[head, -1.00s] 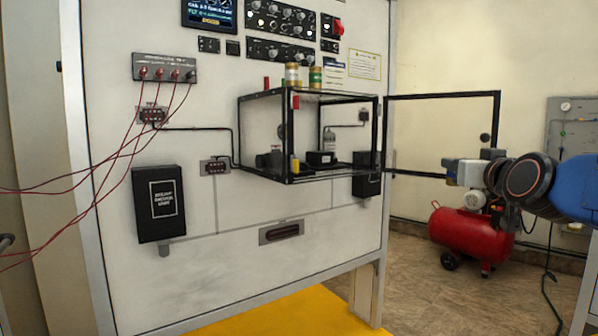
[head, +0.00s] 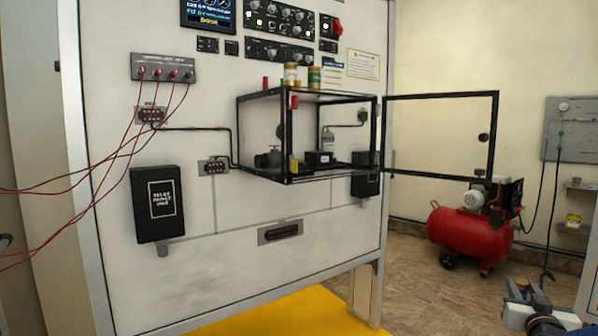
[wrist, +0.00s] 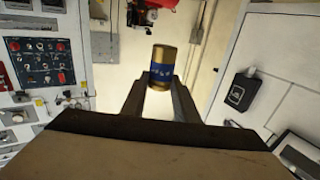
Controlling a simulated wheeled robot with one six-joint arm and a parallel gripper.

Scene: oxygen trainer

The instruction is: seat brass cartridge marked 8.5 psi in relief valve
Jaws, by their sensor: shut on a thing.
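A brass cartridge (wrist: 162,66) with a blue band stands out between my fingers in the wrist view. Its marking is too small and tilted to read for sure. My gripper (wrist: 160,90) is shut on its lower end. In the head view my gripper (head: 527,290) is at the bottom right corner, far from the panel, and the cartridge cannot be made out there. A black-framed clear chamber (head: 335,92) is on the panel, its door (head: 440,96) swung open to the right. Inside are a dark valve-like fitting (head: 268,159) and a black block (head: 320,158); I cannot tell which is the relief valve.
Two more cartridges, one white-banded (head: 291,75) and one green-banded (head: 314,77), stand on the chamber top. The open door juts out right. A red compressor (head: 468,236) stands on the floor behind. Red leads (head: 110,165) hang at left.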

